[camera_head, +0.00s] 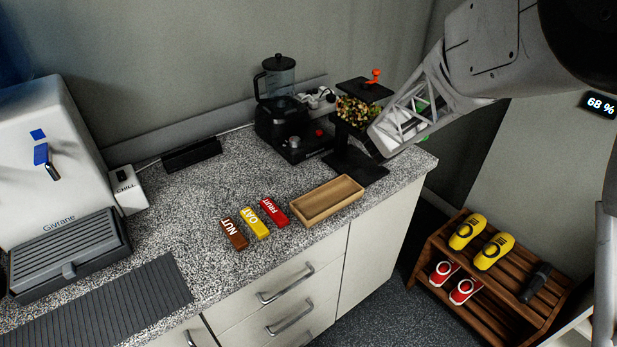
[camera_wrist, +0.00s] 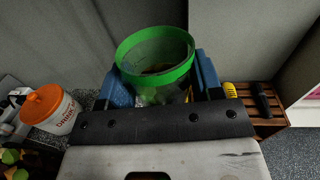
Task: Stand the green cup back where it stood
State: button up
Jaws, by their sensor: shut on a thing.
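The green cup (camera_wrist: 155,60) is held between the blue fingers of my gripper (camera_wrist: 160,85) in the wrist view. Its wide green rim faces the camera, and something brownish shows inside it. The lower part of the cup is hidden by my gripper's body. In the head view only small green bits of the cup (camera_head: 423,105) show behind my arm at the right end of the counter. My gripper's fingers are hidden there. I cannot tell whether the cup touches anything below.
A dispenser (camera_head: 358,112) with mixed contents and a red knob stands close left of my gripper. Left are a black blender (camera_head: 278,90), a wooden tray (camera_head: 327,200) and three bars (camera_head: 256,222). The wrist view shows an orange-lidded tub (camera_wrist: 52,110). A shoe rack (camera_head: 490,265) stands right.

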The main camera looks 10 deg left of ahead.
jog(key=w+d+r+n+t+y, duration=0.1)
jog(key=w+r+n+y, duration=0.1)
jog(key=w+r, duration=0.45)
jog(key=w+d+r+n+t+y, duration=0.1)
jog(key=w+r+y, duration=0.15)
jog(key=r, duration=0.65)
notch_tip(320, 180, up, 15)
jog(key=a+n+t+y, duration=0.2)
jog(key=n+y, duration=0.2)
jog(key=y, duration=0.3)
jog(key=shift+w+a+n, duration=0.35)
jog(key=shift+w+n, duration=0.05)
jog(key=shift+w, duration=0.05)
